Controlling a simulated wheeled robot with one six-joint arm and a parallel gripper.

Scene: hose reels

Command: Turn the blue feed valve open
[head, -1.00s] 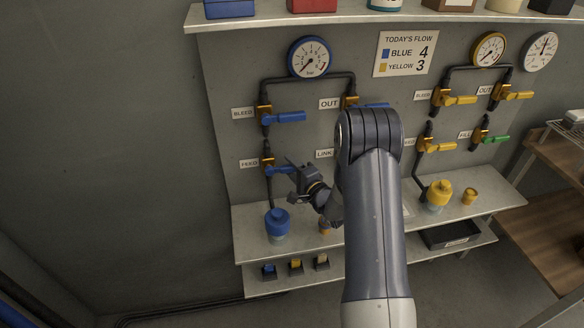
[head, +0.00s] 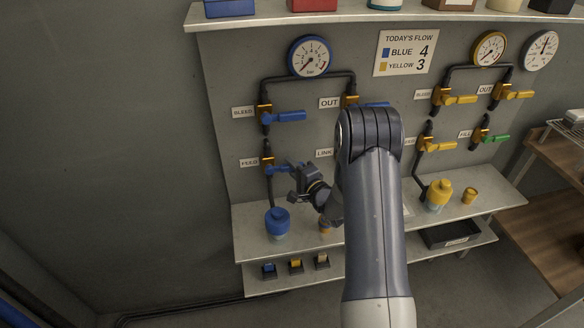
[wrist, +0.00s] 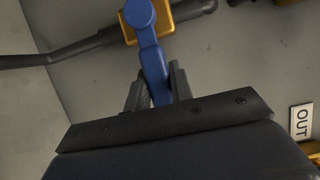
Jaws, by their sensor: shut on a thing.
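The blue feed valve handle (head: 276,170) sticks out to the right from its brass body (head: 267,161), beside the FEED label (head: 249,162). My gripper (head: 290,169) is at the free end of this handle. In the wrist view, the blue handle (wrist: 151,52) runs down from the brass valve body (wrist: 184,11) to between the two dark fingers of my gripper (wrist: 157,90). The fingers are shut on the handle's outer end. The handle's tip is hidden by the gripper.
The blue bleed valve (head: 290,117) is above, and a blue-capped bottle (head: 278,223) stands on the shelf below. The blue-rimmed gauge (head: 310,57) is at the top. Yellow valves (head: 436,145) are to the right. My arm hides part of the LINK area.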

